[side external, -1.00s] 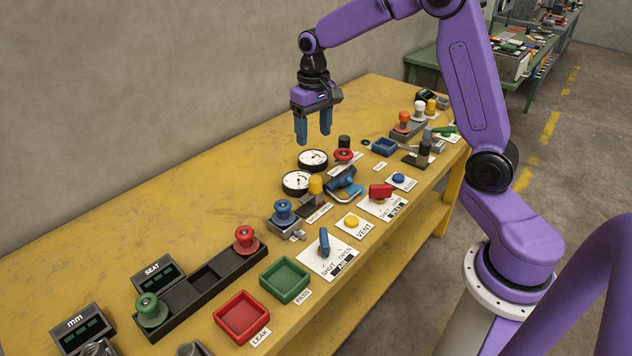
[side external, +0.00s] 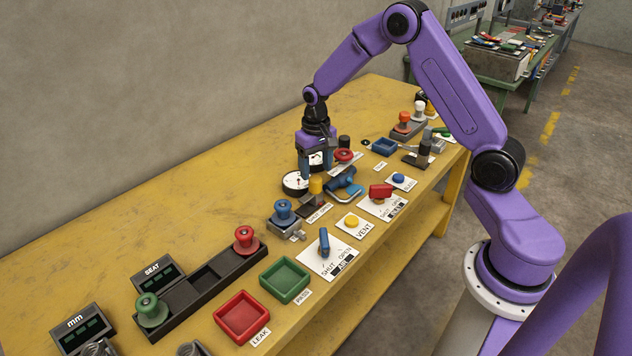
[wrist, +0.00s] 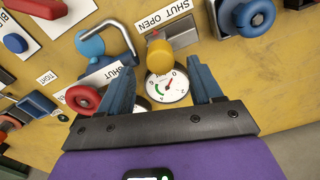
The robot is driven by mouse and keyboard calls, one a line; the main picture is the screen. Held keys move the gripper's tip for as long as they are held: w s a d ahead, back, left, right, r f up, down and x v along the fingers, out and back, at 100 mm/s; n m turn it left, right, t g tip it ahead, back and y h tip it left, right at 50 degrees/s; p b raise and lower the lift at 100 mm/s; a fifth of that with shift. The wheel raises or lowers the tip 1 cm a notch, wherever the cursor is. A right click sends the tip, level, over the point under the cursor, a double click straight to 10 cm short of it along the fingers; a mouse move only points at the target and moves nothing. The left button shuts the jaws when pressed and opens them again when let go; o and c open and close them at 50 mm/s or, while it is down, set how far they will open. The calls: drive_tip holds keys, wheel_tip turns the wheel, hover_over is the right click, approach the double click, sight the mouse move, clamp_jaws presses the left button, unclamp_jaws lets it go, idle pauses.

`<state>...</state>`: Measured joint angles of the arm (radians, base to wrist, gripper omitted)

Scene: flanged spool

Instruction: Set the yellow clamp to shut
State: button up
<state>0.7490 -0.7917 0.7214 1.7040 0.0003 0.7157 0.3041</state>
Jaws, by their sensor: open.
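The yellow clamp shows as an upright yellow knob (side external: 316,184) on a metal base near the middle of the bench, beside a SHUT/OPEN label. In the wrist view the yellow knob (wrist: 160,56) is just ahead of the fingertips, between their lines. I cannot tell for certain which label end it is at. My gripper (side external: 316,170) is open and empty, pointing down, low over the bench just behind the knob. Its two blue fingers (wrist: 163,75) stand apart on either side of the knob in the wrist view, with no visible contact.
A red knob (wrist: 82,98) and a blue clamp with a bent handle (side external: 343,180) are beside the yellow knob. A blue knob (side external: 284,210) stands on the other side. The bench's rear left is clear.

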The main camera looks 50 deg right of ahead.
sight(316, 179)
drive_tip(key=shift+f, duration=2.7)
clamp_jaws()
